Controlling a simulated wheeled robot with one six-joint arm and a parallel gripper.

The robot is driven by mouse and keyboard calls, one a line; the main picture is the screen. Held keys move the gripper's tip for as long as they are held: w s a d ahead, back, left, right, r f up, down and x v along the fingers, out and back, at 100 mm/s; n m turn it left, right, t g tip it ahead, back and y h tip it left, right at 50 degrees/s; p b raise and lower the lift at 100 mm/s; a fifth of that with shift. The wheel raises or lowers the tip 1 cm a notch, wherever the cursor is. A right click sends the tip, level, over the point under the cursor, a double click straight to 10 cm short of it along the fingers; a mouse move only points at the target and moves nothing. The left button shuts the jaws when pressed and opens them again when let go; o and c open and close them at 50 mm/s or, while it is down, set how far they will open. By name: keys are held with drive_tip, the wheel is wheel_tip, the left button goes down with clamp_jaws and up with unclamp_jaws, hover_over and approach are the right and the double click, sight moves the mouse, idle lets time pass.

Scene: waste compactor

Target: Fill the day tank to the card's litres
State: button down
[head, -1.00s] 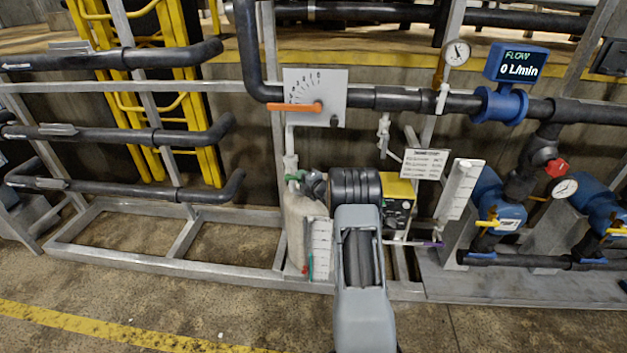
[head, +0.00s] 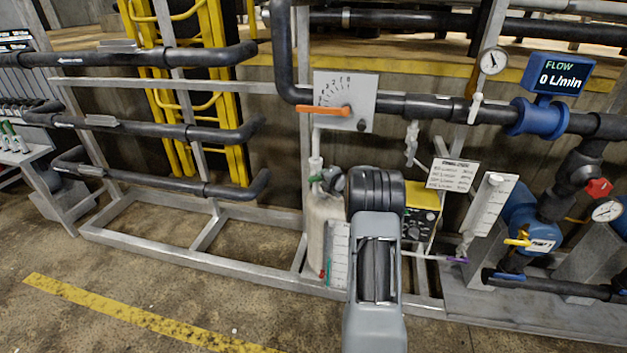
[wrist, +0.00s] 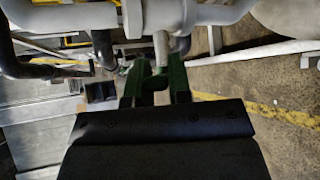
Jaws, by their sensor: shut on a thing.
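The beige day tank (head: 322,225) stands upright in the frame, with a white scale (head: 338,250) beside it bearing green and red marks. A green handle (head: 316,178) sits on the fitting above it. My gripper (wrist: 160,85) is shut by this fitting, apparently on the green handle; my wrist hides much of the contact in the head view. A grey stem (wrist: 160,48) rises beyond the fingers in the wrist view. The orange lever (head: 323,110) points left on its dial plate (head: 358,92). The flow meter (head: 559,74) reads 0 L/min. The printed card (head: 453,175) is too small to read.
A yellow-topped box (head: 422,215) stands right of my wrist. The low steel frame (head: 180,252) borders the open floor at front left.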

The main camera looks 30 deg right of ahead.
drive_tip(key=shift+r, duration=0.1)
drive_tip(key=c, duration=1)
unclamp_jaws()
drive_tip(key=shift+c, duration=0.2)
drive_tip(key=v, duration=1.3)
drive_tip(key=shift+s+b, duration=0.3)
drive_tip(key=shift+s, duration=0.1)
drive_tip(key=shift+r, duration=0.1)
